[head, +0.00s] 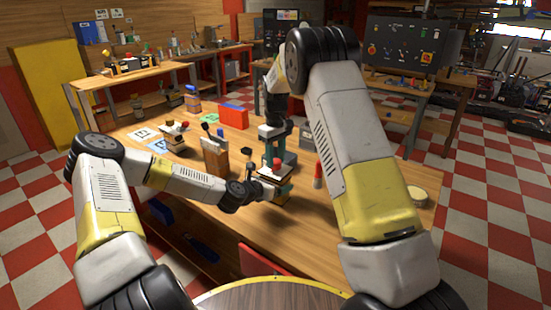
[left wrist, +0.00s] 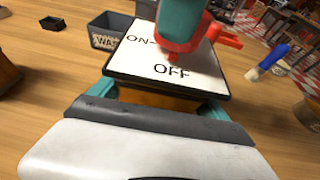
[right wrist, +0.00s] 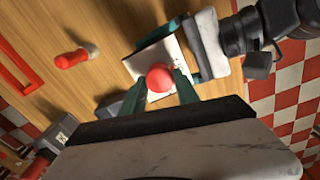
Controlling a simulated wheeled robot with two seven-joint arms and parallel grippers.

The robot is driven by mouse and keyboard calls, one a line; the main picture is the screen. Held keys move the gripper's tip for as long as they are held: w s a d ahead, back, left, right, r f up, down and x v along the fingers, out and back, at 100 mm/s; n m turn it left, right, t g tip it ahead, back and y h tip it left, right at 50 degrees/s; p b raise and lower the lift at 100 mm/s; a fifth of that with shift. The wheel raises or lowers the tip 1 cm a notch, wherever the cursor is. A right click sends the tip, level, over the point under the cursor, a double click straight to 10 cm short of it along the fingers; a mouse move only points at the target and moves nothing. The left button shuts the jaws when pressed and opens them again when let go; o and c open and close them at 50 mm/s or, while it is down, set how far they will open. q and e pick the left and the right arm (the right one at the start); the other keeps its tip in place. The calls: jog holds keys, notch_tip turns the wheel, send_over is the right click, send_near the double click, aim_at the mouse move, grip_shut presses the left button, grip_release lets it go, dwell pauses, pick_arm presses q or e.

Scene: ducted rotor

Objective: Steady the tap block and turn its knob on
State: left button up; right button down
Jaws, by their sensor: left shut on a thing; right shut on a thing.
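The tap block (head: 268,179) stands on the wooden table. In the left wrist view its white top plate (left wrist: 122,60) reads ON and OFF. Its round red knob (right wrist: 158,76) sits on the plate. My left gripper (left wrist: 168,97) is shut on the block's body, with a teal finger along each side. My right gripper (right wrist: 165,82) comes from above and is shut on the knob, which shows between its teal fingers. In the left wrist view the right gripper hides most of the knob, so I cannot tell where it points.
A grey bin (left wrist: 103,32) stands near the block. A red upright piece (head: 318,175) stands to its right. A wooden tool holder (head: 215,156) and a red box (head: 234,116) stand farther back. A round cream-topped thing (head: 417,196) lies at the table's right end. The front right tabletop is clear.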

jog(key=m, duration=0.4)
jog(key=shift+m, duration=0.3)
jog(key=m, duration=0.8)
jog(key=shift+m, duration=2.3)
jog(key=c, duration=0.9)
grip_release()
